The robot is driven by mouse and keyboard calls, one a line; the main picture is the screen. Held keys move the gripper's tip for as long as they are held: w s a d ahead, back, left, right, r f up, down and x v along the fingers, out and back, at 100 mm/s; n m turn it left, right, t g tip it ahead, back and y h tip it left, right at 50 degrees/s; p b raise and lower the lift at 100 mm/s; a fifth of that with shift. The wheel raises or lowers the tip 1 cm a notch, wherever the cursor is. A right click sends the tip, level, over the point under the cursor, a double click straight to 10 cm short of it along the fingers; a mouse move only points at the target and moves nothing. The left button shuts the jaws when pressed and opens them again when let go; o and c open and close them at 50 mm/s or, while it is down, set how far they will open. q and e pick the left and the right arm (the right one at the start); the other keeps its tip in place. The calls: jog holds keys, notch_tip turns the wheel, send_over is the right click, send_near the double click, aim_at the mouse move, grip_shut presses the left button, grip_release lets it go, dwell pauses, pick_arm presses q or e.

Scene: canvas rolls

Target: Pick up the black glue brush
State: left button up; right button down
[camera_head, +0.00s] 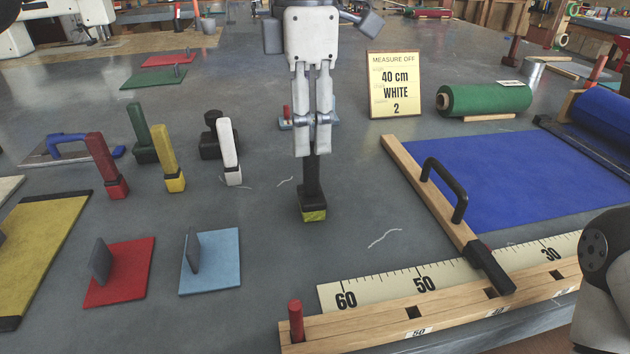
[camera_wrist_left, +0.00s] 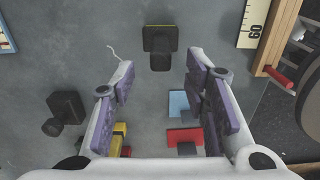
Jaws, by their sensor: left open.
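The black glue brush (camera_head: 312,191) stands upright on the grey table, with a dark block foot edged yellow-green. In the left wrist view the brush (camera_wrist_left: 160,45) shows from above, ahead of the gap between the fingers. My left gripper (camera_head: 311,148) points down over it in the head view, its fingers hiding part of the handle. In the left wrist view the left gripper (camera_wrist_left: 160,78) is open, with its fingers wide apart and nothing held. I cannot tell how far the handle reaches between them. My right gripper is not in view.
Green, red, yellow and white brushes (camera_head: 229,150) stand left, with a black knobbed block (camera_head: 210,140). Red (camera_head: 125,272) and blue (camera_head: 212,262) plates lie front left. A measuring board (camera_head: 440,311) and handled wooden bar (camera_head: 420,180) lie right. A sign (camera_head: 394,85) stands behind.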

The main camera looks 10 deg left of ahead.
aim_at(311, 174)
pick_arm(q)
jog(key=f, duration=0.8)
jog(key=shift+d+f, duration=0.1)
jog(key=shift+d, duration=0.1)
grip_shut()
